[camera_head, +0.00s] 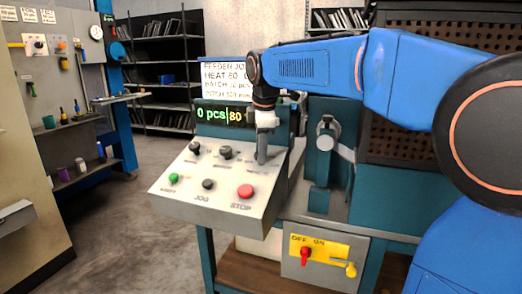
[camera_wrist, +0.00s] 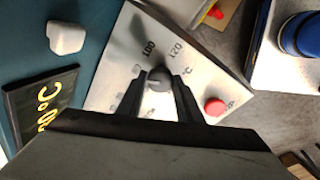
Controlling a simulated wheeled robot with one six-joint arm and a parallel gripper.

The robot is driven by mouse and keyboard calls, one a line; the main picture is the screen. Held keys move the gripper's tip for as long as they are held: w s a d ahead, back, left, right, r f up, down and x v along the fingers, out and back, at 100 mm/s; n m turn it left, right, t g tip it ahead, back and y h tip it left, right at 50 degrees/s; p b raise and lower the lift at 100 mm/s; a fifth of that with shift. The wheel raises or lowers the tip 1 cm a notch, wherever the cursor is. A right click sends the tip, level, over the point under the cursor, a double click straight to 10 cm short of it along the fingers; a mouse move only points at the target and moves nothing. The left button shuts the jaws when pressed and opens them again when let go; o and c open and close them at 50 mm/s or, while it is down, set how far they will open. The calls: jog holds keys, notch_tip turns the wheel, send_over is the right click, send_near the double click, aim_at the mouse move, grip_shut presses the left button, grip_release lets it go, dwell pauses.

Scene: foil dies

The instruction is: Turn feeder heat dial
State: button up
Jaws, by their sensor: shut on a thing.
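The heat dial (camera_wrist: 157,77) is a dark round knob on the sloped light-grey control panel (camera_head: 215,207). Markings 100, 120 and °C show around it in the wrist view. My gripper (camera_head: 262,158) points down at the panel's upper right; in the wrist view its two dark fingers (camera_wrist: 158,88) are shut on the dial, one on each side. In the head view the gripper hides the dial. The green-lettered display (camera_head: 220,114) behind the panel reads 0 pcs and a yellow 80, its right end hidden by my arm. A job card (camera_head: 226,78) above it shows HEAT 80, partly covered.
The panel also has two black knobs (camera_head: 225,152), a green button (camera_head: 173,178), a black JOG button (camera_head: 208,184) and a red STOP button (camera_head: 245,191). A yellow OFF/ON plate (camera_head: 325,250) with a red switch sits below. A teal press (camera_head: 325,170) stands close at right.

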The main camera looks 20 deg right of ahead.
jog(key=m+t, duration=0.1)
jog(key=m, duration=0.4)
jog(key=shift+s+m, duration=0.1)
jog(key=shift+m, duration=0.3)
jog(key=m+h, duration=0.1)
jog(key=m, duration=0.3)
jog(key=shift+a+m, duration=0.1)
jog(key=shift+m, duration=0.3)
jog(key=o, duration=1)
jog(key=shift+o, duration=0.2)
jog(key=v, duration=1.7)
jog(key=shift+s, duration=0.4)
jog(key=shift+a, duration=0.15)
